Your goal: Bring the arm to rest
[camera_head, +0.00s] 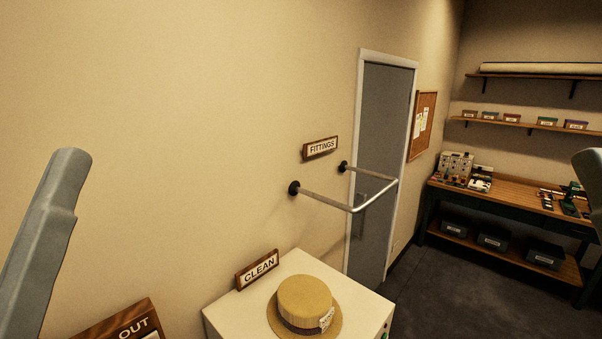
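My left arm (45,240) shows as a grey link at the left edge, and its gripper is out of view. Part of my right arm (590,180) shows at the right edge, and its gripper is also out of view. Neither arm touches anything in the visible part of the picture.
A straw hat (304,299) with a dark band and a tag sits on a white cabinet (235,308) beside a CLEAN sign (257,269). A metal rail (330,202) juts from the wall. A workbench (510,196) stands at the right. An OUT sign (125,325) is at bottom left.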

